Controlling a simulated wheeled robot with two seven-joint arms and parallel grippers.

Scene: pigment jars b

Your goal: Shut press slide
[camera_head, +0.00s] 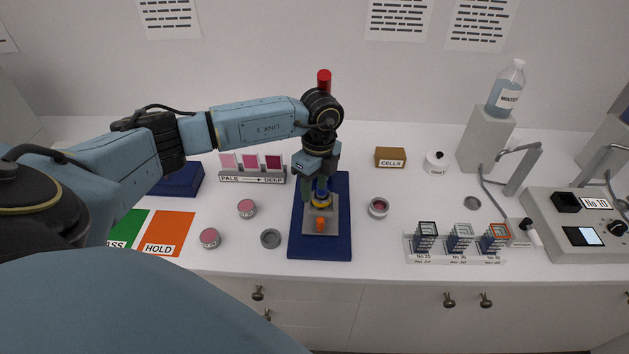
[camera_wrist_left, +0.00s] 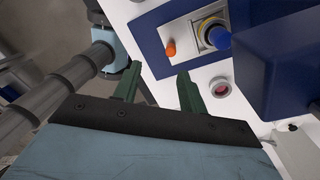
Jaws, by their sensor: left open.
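The press has a dark blue base (camera_head: 302,243) in the middle of the bench. Its grey slide (camera_head: 333,229) lies out over the front part of the base, with an upright orange knob (camera_head: 320,224) at the front. A round blue and yellow piece (camera_head: 321,197) sits on the slide behind the knob. In the left wrist view the orange knob (camera_wrist_left: 170,48) and the round piece (camera_wrist_left: 216,36) are beyond the fingertips. My left gripper (camera_head: 317,185) is open and empty, apart from the knob; it hides the press's rear part. My right gripper is not in view.
Pink pigment jars (camera_head: 247,208) and an empty grey ring (camera_head: 270,238) stand left of the press. Another jar (camera_head: 378,207) stands close on its right. A clear rack (camera_head: 459,250) is farther right. The bench just right of the base is mostly clear.

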